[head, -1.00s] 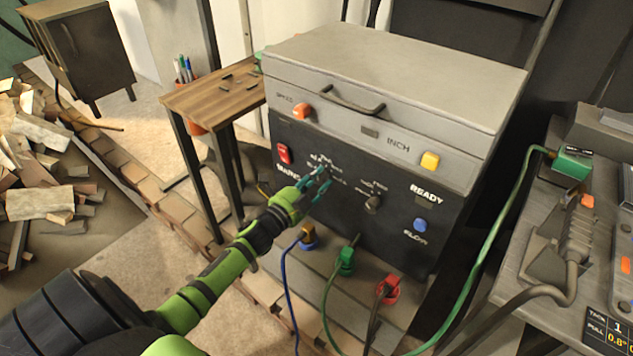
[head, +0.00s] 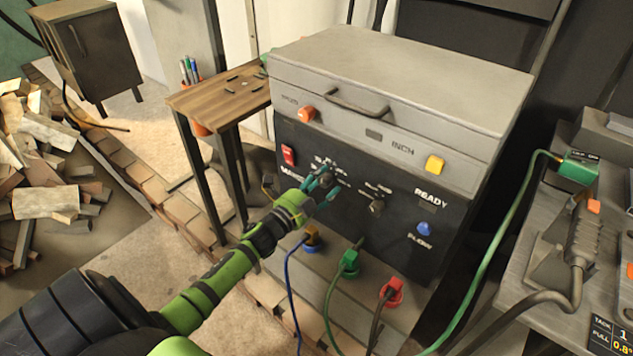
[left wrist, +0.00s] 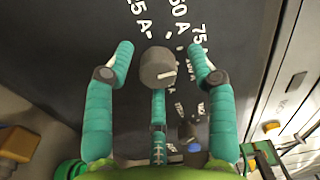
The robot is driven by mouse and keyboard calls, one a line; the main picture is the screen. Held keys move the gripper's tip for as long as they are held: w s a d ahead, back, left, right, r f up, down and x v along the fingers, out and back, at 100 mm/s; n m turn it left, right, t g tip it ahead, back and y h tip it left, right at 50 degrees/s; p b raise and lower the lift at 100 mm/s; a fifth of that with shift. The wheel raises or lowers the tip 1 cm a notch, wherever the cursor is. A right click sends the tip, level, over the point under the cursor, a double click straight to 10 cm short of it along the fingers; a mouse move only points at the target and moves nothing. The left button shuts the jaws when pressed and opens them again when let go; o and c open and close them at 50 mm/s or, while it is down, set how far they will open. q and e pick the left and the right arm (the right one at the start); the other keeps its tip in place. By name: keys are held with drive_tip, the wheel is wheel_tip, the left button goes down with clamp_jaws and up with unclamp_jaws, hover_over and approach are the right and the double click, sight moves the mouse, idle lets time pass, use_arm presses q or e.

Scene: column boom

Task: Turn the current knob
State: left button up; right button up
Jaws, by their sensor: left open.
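The current knob (left wrist: 158,68) is a dark round knob with a pale mark, on the dark panel beside the white 25 A, 50 A and 75 A labels. My left gripper (left wrist: 161,50) is open, with one teal finger on each side of the knob and a gap on both sides; a third teal finger lies below it. In the head view my left gripper (head: 321,184) is at the front panel of the grey machine (head: 400,85) and mostly hides this knob. My right gripper is not in view.
A second knob (head: 377,206) sits to the right on the panel. A red switch (head: 288,155) is to the left, a blue button (head: 424,229) to the right. Cables with green (head: 349,262) and red (head: 392,291) plugs run below. A small wooden table (head: 228,92) stands at left.

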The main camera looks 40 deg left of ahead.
use_arm(q)
drive_tip(key=s, duration=1.1)
drive_tip(key=shift+s+a, duration=0.4)
drive_tip(key=shift+f, duration=0.2)
